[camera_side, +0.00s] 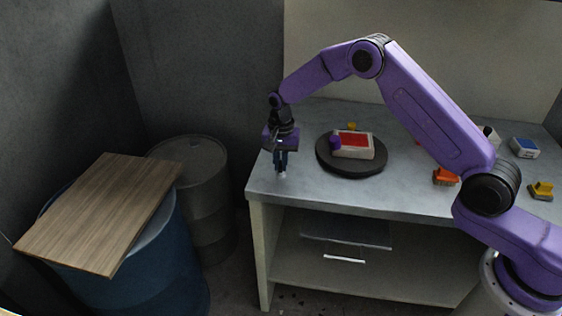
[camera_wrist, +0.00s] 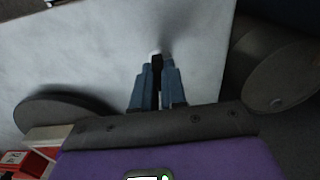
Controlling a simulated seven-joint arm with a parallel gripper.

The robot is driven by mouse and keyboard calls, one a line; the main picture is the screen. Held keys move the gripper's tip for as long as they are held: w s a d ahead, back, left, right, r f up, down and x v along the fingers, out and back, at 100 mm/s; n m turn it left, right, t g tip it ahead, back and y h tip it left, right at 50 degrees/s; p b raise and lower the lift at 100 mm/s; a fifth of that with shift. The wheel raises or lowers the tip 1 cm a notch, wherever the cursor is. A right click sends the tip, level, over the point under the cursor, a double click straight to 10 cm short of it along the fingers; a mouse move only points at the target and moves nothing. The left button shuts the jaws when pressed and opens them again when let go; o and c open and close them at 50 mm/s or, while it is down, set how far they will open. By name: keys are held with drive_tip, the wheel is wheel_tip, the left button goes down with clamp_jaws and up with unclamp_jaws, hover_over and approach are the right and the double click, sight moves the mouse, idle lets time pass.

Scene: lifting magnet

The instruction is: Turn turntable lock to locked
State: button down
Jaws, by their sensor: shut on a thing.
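My gripper (camera_side: 281,172) is at the left front corner of the grey table, pointing down, left of the turntable. In the wrist view its blue fingers (camera_wrist: 157,78) are close together on a small dark piece with a pale tip (camera_wrist: 155,53). The fingers hide most of it, and I cannot tell whether it is the turntable lock. The turntable (camera_side: 350,170) is a dark round disc on the table, and its edge also shows in the wrist view (camera_wrist: 70,104). On it sits a pale box (camera_side: 352,153) with a red top and a purple part at its left.
The table (camera_side: 310,190) is clear between my gripper and the turntable. Orange (camera_side: 446,177), yellow (camera_side: 541,190) and blue-and-white (camera_side: 524,147) items lie at the right. A grey barrel (camera_side: 205,175) and a blue barrel (camera_side: 165,265) under a wooden board (camera_side: 100,212) stand left.

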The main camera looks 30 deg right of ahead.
drive_tip(key=c, duration=1.2)
unclamp_jaws()
wheel_tip(320, 180, up, 18)
drive_tip(key=shift+f, duration=0.25)
drive_tip(key=shift+s+a, duration=0.1)
drive_tip(key=s+a+r+n, duration=0.2)
drive_tip(key=s+n, duration=0.3)
drive_tip(key=s, duration=0.5)
drive_tip(key=s+a+r+n, duration=0.1)
drive_tip(key=s+n, duration=0.4)
drive_tip(key=s, duration=0.5)
drive_tip(key=s+d+f+n, duration=0.1)
drive_tip(key=s+d+n, duration=0.2)
drive_tip(key=s, duration=0.4)
drive_tip(key=s+d+f+n, duration=0.1)
drive_tip(key=s+d+n, duration=0.3)
drive_tip(key=s, duration=0.4)
drive_tip(key=s+d+f+n, duration=0.1)
drive_tip(key=s+d+n, duration=0.2)
drive_tip(key=s, duration=0.5)
drive_tip(key=shift+d+f+n, duration=0.3)
drive_tip(key=shift+f+n, duration=0.1)
drive_tip(key=shift+n, duration=0.1)
